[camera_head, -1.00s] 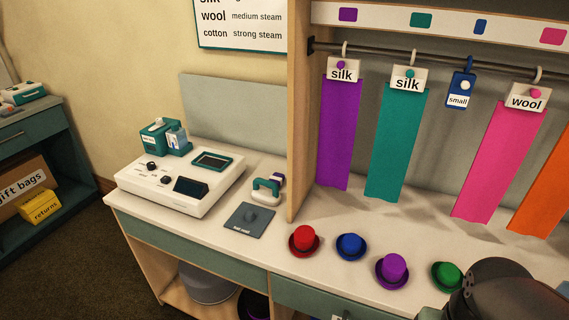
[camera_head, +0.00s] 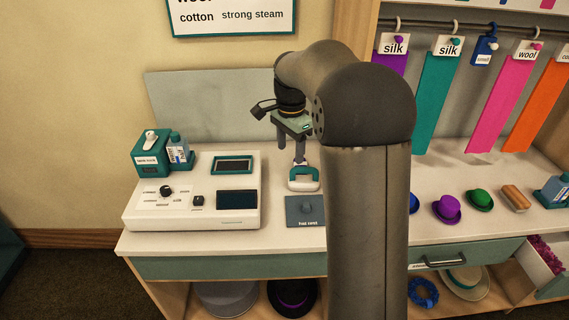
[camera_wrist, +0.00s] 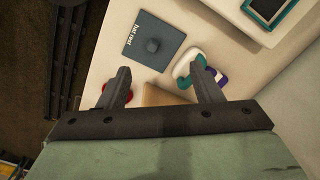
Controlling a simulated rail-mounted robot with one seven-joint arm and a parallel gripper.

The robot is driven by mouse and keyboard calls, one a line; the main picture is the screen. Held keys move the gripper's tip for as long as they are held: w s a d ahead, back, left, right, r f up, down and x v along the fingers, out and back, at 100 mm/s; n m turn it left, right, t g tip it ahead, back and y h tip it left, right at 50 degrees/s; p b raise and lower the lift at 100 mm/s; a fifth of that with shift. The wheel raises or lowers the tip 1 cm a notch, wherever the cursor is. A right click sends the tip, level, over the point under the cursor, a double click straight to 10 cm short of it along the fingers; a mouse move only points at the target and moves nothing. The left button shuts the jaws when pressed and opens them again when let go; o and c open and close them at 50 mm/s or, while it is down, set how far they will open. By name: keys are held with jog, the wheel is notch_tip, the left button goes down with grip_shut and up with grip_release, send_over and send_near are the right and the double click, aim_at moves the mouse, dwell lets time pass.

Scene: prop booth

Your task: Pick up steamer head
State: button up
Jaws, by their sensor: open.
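The steamer head (camera_head: 303,180), a white piece with a teal handle, stands on the counter behind the grey hat rest pad (camera_head: 306,212). In the wrist view the steamer head (camera_wrist: 186,68) is close to the right fingertip, not centred between the fingers. My gripper (camera_head: 291,163) is open and empty, pointing down just above and behind the steamer head. The wrist view shows the open gripper (camera_wrist: 161,72) too. The finger and the perspective hide the exact gap between them.
A white and purple piece (camera_wrist: 216,76) lies beside the steamer head in the wrist view. Hats (camera_head: 447,208) line the counter at right. A grey panel (camera_head: 205,110) stands behind.

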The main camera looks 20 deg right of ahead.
aim_at(305, 168)
jog(key=w+d+f+m, duration=0.4)
jog(key=w+d+m, duration=0.3)
jog(key=w+d, duration=0.25)
jog(key=shift+m, duration=0.3)
jog(key=f, duration=0.3)
jog(key=f+p, duration=0.1)
jog(key=f, duration=0.3)
jog(key=f+p, duration=0.1)
jog(key=f, duration=0.2)
jog(key=shift+w+a+f, duration=0.2)
jog(key=shift+a+f, duration=0.05)
jog(key=shift+f, duration=0.05)
jog(key=shift+w+d+f+p, duration=0.1)
jog(key=shift+f+p, duration=0.45)
jog(key=shift+f, duration=1)
jog(key=shift+d+f+p, duration=0.1)
jog(key=shift+f+p, duration=0.4)
jog(key=shift+f, duration=1)
